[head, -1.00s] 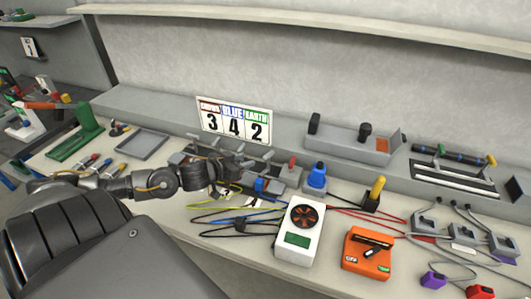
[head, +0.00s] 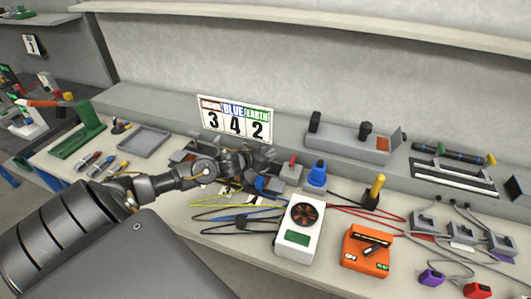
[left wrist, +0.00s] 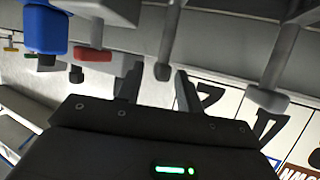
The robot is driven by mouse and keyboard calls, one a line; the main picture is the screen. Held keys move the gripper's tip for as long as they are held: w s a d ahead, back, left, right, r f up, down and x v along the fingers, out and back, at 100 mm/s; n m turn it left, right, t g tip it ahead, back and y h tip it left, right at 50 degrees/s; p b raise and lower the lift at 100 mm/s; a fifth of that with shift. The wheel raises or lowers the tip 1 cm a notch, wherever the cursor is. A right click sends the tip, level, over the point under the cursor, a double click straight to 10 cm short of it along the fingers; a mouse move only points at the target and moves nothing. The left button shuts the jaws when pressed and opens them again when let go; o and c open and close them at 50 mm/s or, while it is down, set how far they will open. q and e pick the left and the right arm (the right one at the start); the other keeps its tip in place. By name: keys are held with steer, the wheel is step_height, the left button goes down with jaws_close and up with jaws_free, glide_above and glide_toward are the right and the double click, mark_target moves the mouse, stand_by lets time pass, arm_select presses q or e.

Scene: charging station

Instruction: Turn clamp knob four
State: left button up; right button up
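A row of grey clamp knobs sits below the number sign; in the head view my left gripper (head: 262,160) and wrist cover most of it. In the left wrist view, which looks upside down, one grey knob (left wrist: 163,71) shows between the two dark fingertips of my left gripper (left wrist: 157,73). The fingers are apart, with gaps on both sides of the knob; I cannot tell whether they touch it. Another grey knob (left wrist: 268,97) is to the right of the fingers. Which knob is number four is not marked. My right gripper is not in view.
A red-topped lever (head: 291,166) and a blue connector (head: 317,175) stand just right of my left gripper. A white fan meter (head: 298,234), cables and an orange meter (head: 366,249) lie in front. The number sign (head: 235,121) stands behind. An empty grey tray (head: 143,141) is at left.

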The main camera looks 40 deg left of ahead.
arm_select(q)
jaws_close()
steer(key=shift+d+r+n+y+p, duration=0.15)
steer(key=shift+r+n+y+p, duration=0.1)
steer(key=shift+n+y+p, duration=0.2)
steer(key=shift+d+n+y+p, duration=0.1)
steer(key=shift+n+y+p, duration=0.35)
steer(key=shift+y, duration=0.1)
steer(key=shift+f+n+y, duration=0.1)
steer(key=shift+n+y, duration=0.7)
steer(key=shift+y, duration=0.2)
steer(key=shift+n+g+y, duration=0.3)
steer(key=shift+n+y, duration=0.3)
steer(key=shift+y, duration=0.1)
jaws_free()
steer(key=shift+f, duration=0.1)
